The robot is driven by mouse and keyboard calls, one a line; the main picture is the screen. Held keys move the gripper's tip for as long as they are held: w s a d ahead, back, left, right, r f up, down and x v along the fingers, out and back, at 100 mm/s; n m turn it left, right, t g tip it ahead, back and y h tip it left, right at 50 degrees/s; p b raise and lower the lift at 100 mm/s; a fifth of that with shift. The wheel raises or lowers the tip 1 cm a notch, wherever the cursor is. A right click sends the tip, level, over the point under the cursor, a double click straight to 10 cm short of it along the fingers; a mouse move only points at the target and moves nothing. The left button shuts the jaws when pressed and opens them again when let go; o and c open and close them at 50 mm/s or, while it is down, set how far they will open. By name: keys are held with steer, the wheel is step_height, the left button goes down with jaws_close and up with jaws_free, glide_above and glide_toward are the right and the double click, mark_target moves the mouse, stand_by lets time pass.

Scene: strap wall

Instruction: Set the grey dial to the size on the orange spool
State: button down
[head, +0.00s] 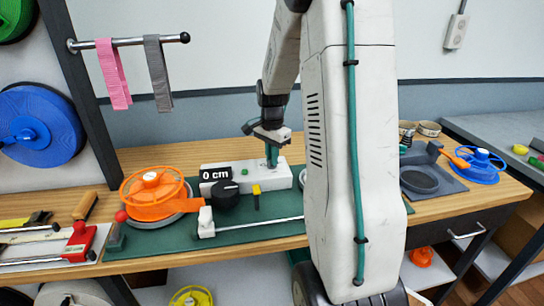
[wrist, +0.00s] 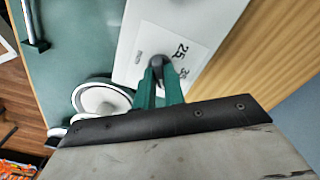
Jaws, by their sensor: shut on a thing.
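The orange spool (head: 152,193) lies on a round base at the left end of the green mat; no size on it is readable. A white box (head: 280,178) stands on the mat beside a black "0 cm" display (head: 215,173). My gripper (head: 271,160) reaches down to the box top. In the wrist view my green fingers (wrist: 159,88) are shut on the small dark grey dial (wrist: 157,62). A white label plate (wrist: 172,50) beside it shows "25" and part of another number. The fingers partly hide the dial, and its exact setting is unclear.
A black round knob (head: 225,194) and a yellow-tipped lever (head: 256,195) stand in front of the box. A metal rod (head: 262,224) crosses the mat's front. A blue spool (head: 481,165) and a grey tray (head: 430,175) are at right. Pink and grey straps (head: 112,74) hang upper left.

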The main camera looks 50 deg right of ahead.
steer(key=shift+r+m, duration=0.1)
steer(key=shift+m, duration=0.5)
steer(key=c, duration=1.5)
jaws_free()
step_height(320, 180, up, 8)
steer(key=shift+f, duration=0.1)
